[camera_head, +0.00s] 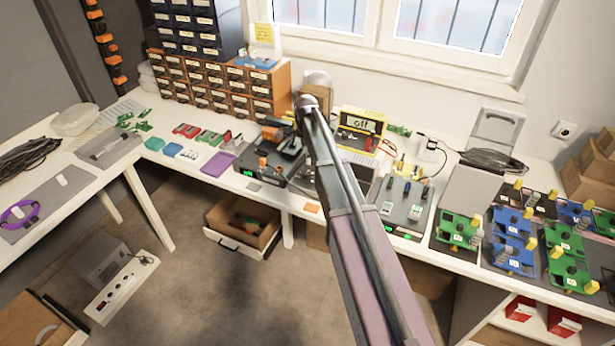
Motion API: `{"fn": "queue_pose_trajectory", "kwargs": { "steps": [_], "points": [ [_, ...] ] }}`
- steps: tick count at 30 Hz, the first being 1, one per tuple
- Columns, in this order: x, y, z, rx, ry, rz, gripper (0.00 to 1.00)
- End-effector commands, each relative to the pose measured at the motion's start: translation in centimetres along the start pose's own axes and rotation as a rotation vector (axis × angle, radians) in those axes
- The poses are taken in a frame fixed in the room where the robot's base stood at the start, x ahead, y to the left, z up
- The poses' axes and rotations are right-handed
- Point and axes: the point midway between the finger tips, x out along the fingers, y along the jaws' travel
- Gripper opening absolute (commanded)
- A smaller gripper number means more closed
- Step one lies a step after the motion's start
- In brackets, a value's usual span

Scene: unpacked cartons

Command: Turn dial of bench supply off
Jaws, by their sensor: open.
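The bench supply appears to be the yellow-cased unit (361,124) at the back of the bench, just right of my arm. Its lit display reads something like "off", and red leads lie at its right. Its dial is too small to make out. My arm rises from the bottom right to the middle and hides part of the bench. What looks like my gripper (286,138) is a dark shape left of the arm, open and apart from the yellow unit. Its fingertips are hard to separate from the dark equipment below.
Drawer cabinets (215,84) stand at the back left. Green and blue fixtures (514,242) crowd the right.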

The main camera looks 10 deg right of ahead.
Motion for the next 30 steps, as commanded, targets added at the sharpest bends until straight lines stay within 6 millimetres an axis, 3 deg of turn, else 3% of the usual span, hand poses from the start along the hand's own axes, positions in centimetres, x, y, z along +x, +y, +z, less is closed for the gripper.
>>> {"fn": "queue_pose_trajectory", "kwargs": {
  "steps": [18, 30],
  "points": [
    [5.2, 0.0, -0.1, 0.001, 0.000, 0.000, 0.81],
    [7.3, 0.0, -0.1, 0.001, 0.000, 0.000, 0.81]
  ]
}}
